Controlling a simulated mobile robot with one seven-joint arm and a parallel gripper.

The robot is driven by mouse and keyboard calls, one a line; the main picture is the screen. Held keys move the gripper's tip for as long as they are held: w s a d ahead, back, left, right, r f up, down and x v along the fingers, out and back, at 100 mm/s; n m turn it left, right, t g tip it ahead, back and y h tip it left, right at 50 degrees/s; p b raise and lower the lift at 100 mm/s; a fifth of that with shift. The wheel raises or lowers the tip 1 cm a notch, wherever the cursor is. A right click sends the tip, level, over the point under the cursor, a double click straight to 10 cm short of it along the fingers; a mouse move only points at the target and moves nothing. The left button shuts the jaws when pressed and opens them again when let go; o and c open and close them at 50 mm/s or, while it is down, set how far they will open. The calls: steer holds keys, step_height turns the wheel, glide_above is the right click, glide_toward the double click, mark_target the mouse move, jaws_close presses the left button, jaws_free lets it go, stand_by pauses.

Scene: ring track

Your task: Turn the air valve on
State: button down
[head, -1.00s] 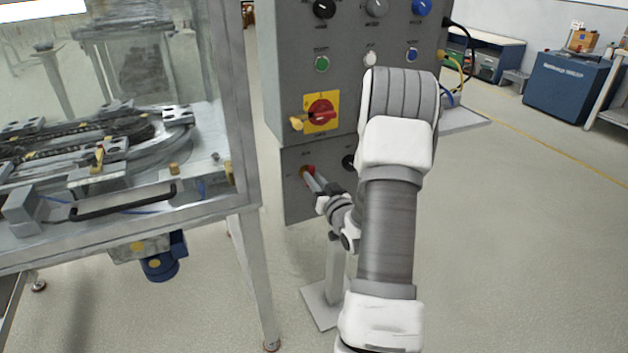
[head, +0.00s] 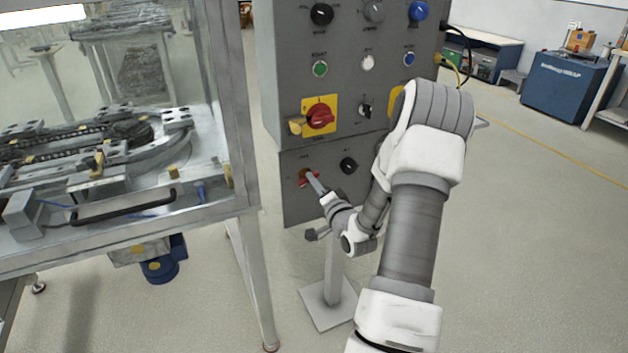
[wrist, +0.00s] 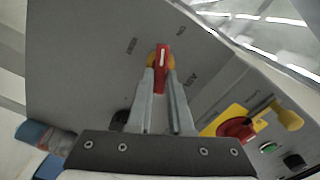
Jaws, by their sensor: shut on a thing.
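The air valve is a small red handle (wrist: 161,68) on a yellow round base, low on the grey control panel. In the wrist view it stands between the fingertips of my gripper (wrist: 161,80), which is shut on it. The handle's white mark runs nearly along the fingers. In the head view my gripper (head: 312,182) reaches the red valve (head: 302,178) from the right, and its fingers partly hide the handle.
A red rotary switch on a yellow plate (head: 320,116) with a yellow padlock (head: 296,127) sits above the valve. A black knob (head: 348,165) is to its right. The glass-walled track machine (head: 150,215) stands close on the left. Open floor lies to the right.

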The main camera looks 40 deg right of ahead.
steer(key=m+p, duration=0.1)
steer(key=m, duration=0.3)
steer(key=shift+f+m+p, duration=0.1)
steer(key=shift+m+p, duration=0.25)
steer(key=shift+m, duration=0.35)
steer(key=c, duration=0.8)
jaws_free()
steer(key=shift+s, duration=0.1)
steer(key=p+v, duration=0.2)
steer(key=v, duration=1.5)
steer(key=shift+s+f, duration=0.1)
steer(key=shift+s, duration=0.05)
steer(key=shift+d, duration=0.1)
